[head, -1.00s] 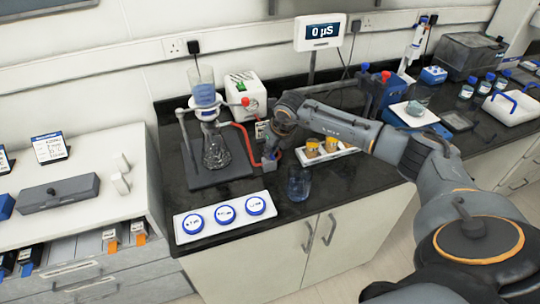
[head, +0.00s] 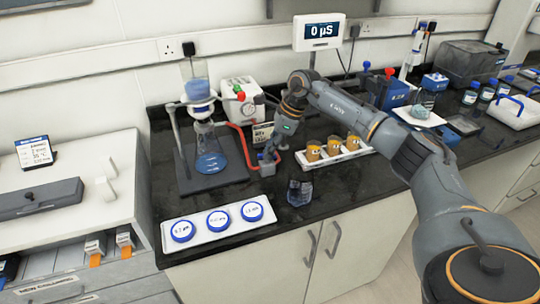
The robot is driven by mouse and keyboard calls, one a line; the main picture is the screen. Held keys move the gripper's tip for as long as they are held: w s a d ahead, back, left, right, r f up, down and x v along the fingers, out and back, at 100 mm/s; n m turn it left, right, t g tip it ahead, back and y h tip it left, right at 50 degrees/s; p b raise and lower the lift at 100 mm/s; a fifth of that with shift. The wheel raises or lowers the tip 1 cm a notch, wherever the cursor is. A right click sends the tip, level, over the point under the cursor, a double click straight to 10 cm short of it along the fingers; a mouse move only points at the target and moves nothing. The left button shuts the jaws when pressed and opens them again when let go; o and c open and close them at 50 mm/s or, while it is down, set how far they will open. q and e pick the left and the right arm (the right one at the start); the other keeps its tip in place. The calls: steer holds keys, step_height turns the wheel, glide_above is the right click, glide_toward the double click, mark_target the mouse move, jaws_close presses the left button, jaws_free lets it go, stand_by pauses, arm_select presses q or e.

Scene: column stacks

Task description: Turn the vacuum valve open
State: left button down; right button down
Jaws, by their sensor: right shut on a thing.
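The vacuum valve is small and mostly hidden by my right gripper (head: 268,161), which is shut on it beside the filter stand. A red hose (head: 243,146) runs from the filter assembly down to this spot. The filter flask (head: 208,152) stands upright on the dark stand base (head: 236,171) and holds some blue liquid. The glass funnel (head: 197,88) above it holds blue liquid. A white pump (head: 246,112) stands behind. The valve handle's angle cannot be made out. My left gripper is not in view.
A white tray (head: 241,225) with blue-lidded dishes lies at the front left.

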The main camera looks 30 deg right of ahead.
steer(key=shift+w+d+n+g+y+b, duration=0.15)
steer(key=shift+n+g+b, duration=0.25)
steer(key=shift+n, duration=0.6)
steer(key=shift+w+a+n+g+y+b, duration=0.15)
steer(key=shift+n+g+b, duration=0.2)
steer(key=shift+n, duration=0.65)
steer(key=shift+s+d, duration=0.1)
steer(key=c, duration=1.4)
jaws_free()
steer(key=v, duration=1.2)
